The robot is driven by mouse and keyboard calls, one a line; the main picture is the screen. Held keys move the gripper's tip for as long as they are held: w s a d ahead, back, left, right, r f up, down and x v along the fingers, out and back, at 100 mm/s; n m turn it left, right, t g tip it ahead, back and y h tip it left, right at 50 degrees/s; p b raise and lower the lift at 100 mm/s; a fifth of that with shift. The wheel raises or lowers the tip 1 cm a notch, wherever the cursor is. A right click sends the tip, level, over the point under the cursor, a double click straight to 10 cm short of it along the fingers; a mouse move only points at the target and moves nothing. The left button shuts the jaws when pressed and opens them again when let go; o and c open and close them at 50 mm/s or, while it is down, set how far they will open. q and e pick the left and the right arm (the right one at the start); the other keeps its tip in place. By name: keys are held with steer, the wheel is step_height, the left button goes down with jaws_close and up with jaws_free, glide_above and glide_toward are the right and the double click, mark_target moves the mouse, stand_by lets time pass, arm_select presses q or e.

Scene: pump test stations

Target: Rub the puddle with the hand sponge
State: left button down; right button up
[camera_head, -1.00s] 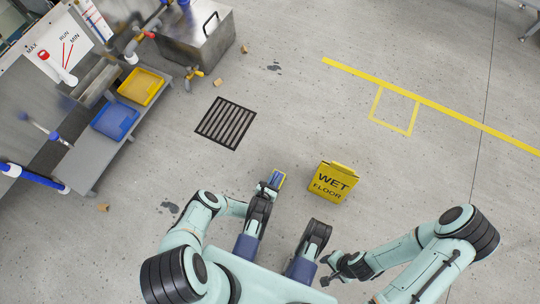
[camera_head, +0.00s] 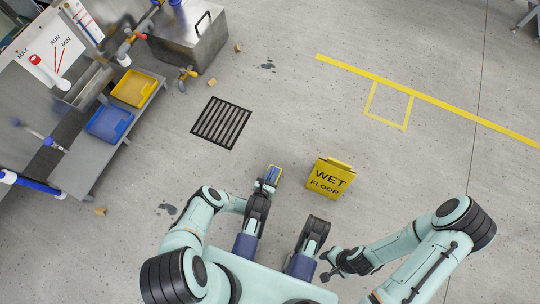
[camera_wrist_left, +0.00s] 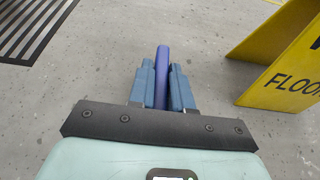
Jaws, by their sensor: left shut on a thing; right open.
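In the left wrist view the sponge (camera_wrist_left: 161,76) is a blue-purple slab seen edge-on between the fingers (camera_wrist_left: 160,88). My right gripper (camera_head: 329,267) is open and empty, low at the right. Small dark wet-looking patches lie on the floor: one (camera_head: 267,66) beyond the drain, another (camera_head: 167,208) left of my left arm. I cannot tell which is the puddle. The sponge is apart from both.
A yellow wet floor sign (camera_head: 330,178) stands right of the sponge. A dark floor drain (camera_head: 220,122) lies ahead. A bench with a blue tray (camera_head: 111,123) and a yellow tray (camera_head: 134,88) is left, beside a metal tank (camera_head: 188,38). Small tan blocks (camera_head: 212,82) lie about.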

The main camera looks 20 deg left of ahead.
arm_select(q)
steer(key=shift+s+d+h, duration=0.1)
steer(key=shift+s+h, duration=0.3)
steer(key=shift+s, duration=0.2)
steer(key=shift+w+a+f, duration=0.1)
steer(key=shift+w+a, duration=0.05)
steer(key=shift+a, duration=0.75)
steer(key=shift+w+a, duration=0.15)
steer(key=shift+a, duration=0.7)
steer(key=a, duration=0.6)
steer(key=shift+w+a+f, duration=0.2)
steer(key=shift+a+f, duration=0.1)
step_height(320, 180, up, 6)
steer(key=p, duration=0.4)
steer(key=shift+r+p, duration=1.1)
steer(key=shift+r, duration=0.45)
